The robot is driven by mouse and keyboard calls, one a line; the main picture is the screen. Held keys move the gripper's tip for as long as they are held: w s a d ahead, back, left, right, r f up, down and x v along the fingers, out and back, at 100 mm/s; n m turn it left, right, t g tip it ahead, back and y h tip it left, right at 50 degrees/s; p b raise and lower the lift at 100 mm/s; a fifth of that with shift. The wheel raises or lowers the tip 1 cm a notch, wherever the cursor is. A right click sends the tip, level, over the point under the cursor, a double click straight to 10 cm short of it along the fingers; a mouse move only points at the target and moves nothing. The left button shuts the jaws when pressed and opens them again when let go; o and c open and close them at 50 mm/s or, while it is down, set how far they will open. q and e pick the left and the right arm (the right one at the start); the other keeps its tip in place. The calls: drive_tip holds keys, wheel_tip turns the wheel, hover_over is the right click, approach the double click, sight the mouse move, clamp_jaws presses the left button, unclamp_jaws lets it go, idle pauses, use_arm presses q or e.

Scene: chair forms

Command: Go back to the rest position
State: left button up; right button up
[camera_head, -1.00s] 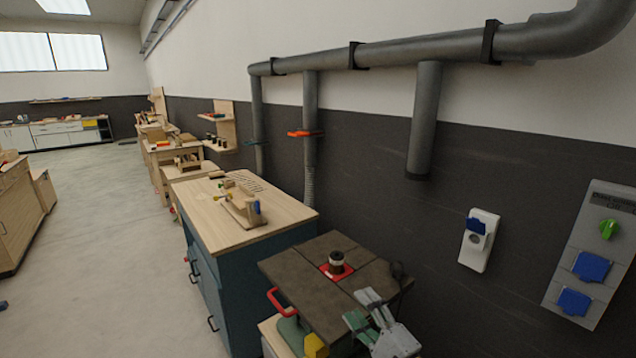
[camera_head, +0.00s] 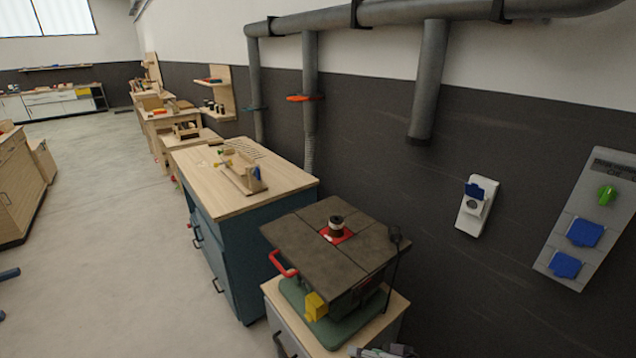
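Only the tip of one gripper, which I take to be my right gripper (camera_head: 384,351), shows at the bottom edge, low in front of the machine cabinet. Most of it is cut off by the frame, so I cannot tell whether it is open or shut. No held object shows. My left gripper is not in view.
A blue workbench (camera_head: 236,264) with a wooden top stands behind the router table. Grey pipes (camera_head: 430,80) and a socket panel (camera_head: 590,225) are on the right wall. Open floor (camera_head: 110,230) lies to the left. Dark blue parts of something unclear (camera_head: 8,274) poke in at the left edge.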

drive_tip(key=s+d+f+n+g+h, duration=0.1)
drive_tip(key=s+d+f+g+h, duration=0.15)
drive_tip(key=s+d, duration=0.2)
drive_tip(key=s+d+f+n+g+h, duration=0.1)
drive_tip(key=s+d+f+h, duration=0.1)
drive_tip(key=s+d+h, duration=0.3)
wheel_tip(320, 180, down, 32)
drive_tip(key=s+d+g+y, duration=0.1)
drive_tip(key=s+d, duration=0.1)
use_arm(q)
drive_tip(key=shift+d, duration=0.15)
use_arm(e)
drive_tip(key=s+d+f, duration=0.2)
drive_tip(key=s+f, duration=0.8)
drive_tip(key=s, duration=0.1)
drive_tip(key=s+d+f+g, duration=0.1)
drive_tip(key=s+d+f, duration=0.1)
drive_tip(key=s+f, duration=0.8)
drive_tip(key=shift+s+d+f+n, duration=0.25)
drive_tip(key=shift+s+d+n, duration=0.1)
drive_tip(key=shift+n, duration=0.05)
drive_tip(key=shift+g, duration=0.25)
